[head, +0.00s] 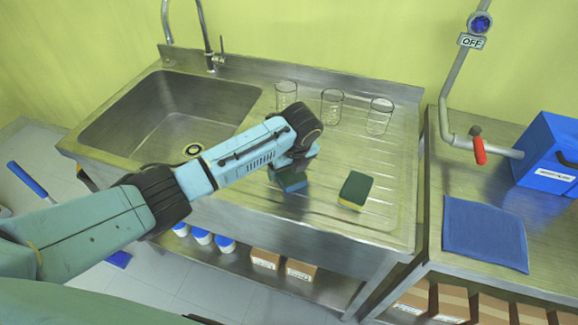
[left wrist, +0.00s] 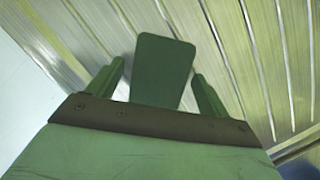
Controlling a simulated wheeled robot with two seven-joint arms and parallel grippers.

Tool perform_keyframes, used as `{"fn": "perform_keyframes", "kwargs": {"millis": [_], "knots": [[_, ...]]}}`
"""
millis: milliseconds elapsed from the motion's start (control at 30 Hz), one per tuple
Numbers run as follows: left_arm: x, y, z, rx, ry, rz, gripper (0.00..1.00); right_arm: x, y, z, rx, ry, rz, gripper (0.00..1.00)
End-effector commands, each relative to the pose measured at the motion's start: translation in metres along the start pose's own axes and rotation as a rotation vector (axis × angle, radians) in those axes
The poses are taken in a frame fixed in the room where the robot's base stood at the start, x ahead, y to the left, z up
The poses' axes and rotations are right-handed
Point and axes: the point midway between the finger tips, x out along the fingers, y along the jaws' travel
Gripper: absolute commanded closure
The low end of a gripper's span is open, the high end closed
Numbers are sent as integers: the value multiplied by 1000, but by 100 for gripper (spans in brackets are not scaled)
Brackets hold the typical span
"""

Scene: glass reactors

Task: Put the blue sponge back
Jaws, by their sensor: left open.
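The blue sponge (head: 291,182) lies on the ribbed steel drainboard, with a dark top, partly hidden by my left gripper (head: 290,168). In the left wrist view, a sponge with a dark green top (left wrist: 163,65) lies between the two fingers of the left gripper (left wrist: 157,72). The fingers are open, with a gap visible on both sides of it. A second sponge (head: 355,190), green on top and yellow below, lies to the right on the drainboard. My right gripper is not in view.
Three glass beakers (head: 332,106) stand along the back of the drainboard. The sink basin (head: 165,112) is to the left. On the right bench are a blue mat (head: 485,232), a blue box (head: 548,155) and a red-handled valve (head: 479,150).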

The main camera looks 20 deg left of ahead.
Motion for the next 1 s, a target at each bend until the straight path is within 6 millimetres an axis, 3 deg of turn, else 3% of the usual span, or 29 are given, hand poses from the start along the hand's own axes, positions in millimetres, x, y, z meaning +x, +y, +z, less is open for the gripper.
{"fn": "perform_keyframes", "kwargs": {"millis": [167,500,700,1000], "knots": [[-10,0,1,0,-1,-1,21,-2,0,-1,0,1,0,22],[-79,-1,2,0,-2,-5,21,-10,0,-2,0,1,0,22],[-111,-1,2,-1,-1,-2,21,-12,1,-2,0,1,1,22],[-123,0,1,-1,1,0,21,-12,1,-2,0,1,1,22]]}}
